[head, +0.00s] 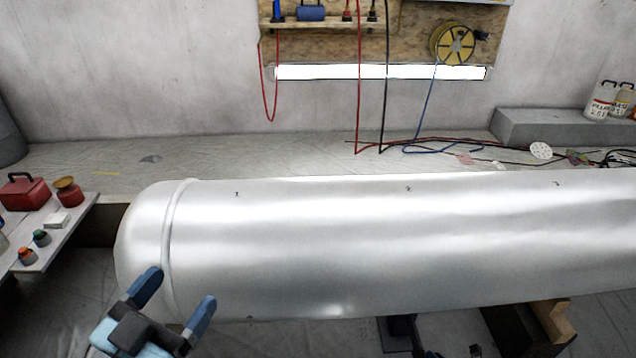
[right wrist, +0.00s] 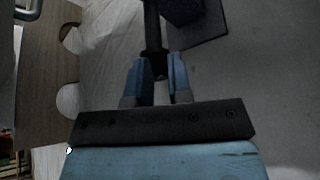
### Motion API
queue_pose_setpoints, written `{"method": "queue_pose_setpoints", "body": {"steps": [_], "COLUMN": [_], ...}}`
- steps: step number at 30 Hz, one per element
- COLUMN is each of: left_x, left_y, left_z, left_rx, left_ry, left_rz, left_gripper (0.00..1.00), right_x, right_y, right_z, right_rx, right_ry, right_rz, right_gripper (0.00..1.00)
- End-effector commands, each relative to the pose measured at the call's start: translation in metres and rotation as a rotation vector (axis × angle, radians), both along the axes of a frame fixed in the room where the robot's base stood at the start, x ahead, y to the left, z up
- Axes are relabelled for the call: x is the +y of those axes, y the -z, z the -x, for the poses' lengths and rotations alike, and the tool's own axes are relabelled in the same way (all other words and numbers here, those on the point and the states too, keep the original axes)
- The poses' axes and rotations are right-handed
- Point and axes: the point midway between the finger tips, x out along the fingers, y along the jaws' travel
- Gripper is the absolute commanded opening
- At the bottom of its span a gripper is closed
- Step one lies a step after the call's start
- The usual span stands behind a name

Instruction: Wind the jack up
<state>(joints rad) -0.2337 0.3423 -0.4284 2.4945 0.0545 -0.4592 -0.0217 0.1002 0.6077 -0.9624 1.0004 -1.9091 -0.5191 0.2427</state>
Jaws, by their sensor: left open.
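A dark rod (right wrist: 152,28), which looks like the jack's crank handle, comes down from the top in the right wrist view. A dark block and flat plate (right wrist: 205,28) beside it look like part of the jack. My right gripper (right wrist: 160,68) has its blue fingers on either side of the rod's end, with the rod filling the gap. In the head view, a dark post (head: 395,335) under the silver tank (head: 380,250) may be the jack; the tank hides most of it. My left gripper (head: 178,288) is open and empty in front of the tank's left end.
A wooden support (head: 552,320) stands under the tank at right. A bench (head: 60,232) with a red box and small jars is at left. A grey step (head: 550,124) carries jugs.

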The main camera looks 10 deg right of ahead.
Motion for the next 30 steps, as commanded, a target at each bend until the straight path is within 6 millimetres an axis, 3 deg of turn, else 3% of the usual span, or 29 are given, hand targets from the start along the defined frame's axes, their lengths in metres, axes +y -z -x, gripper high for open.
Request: {"method": "queue_pose_setpoints", "body": {"steps": [1,21,30], "left_x": [0.0,0.0,0.0], "left_y": [0.002,0.003,-0.001], "left_z": [0.0,0.0,0.0], "left_rx": [0.0,0.0,0.001], "left_ry": [0.0,0.0,0.0], "left_rz": [0.0,0.0,0.001], "left_gripper": [0.8,0.8,0.8], "right_x": [-0.009,-0.014,-0.009], "right_y": [0.0,-0.003,-0.005], "right_z": [-0.007,-0.007,0.009], "right_rx": [-0.006,-0.005,0.0], "right_ry": [0.01,0.01,0.004], "right_rz": [0.009,0.011,0.004], "right_gripper": [0.0,0.0,0.0]}}
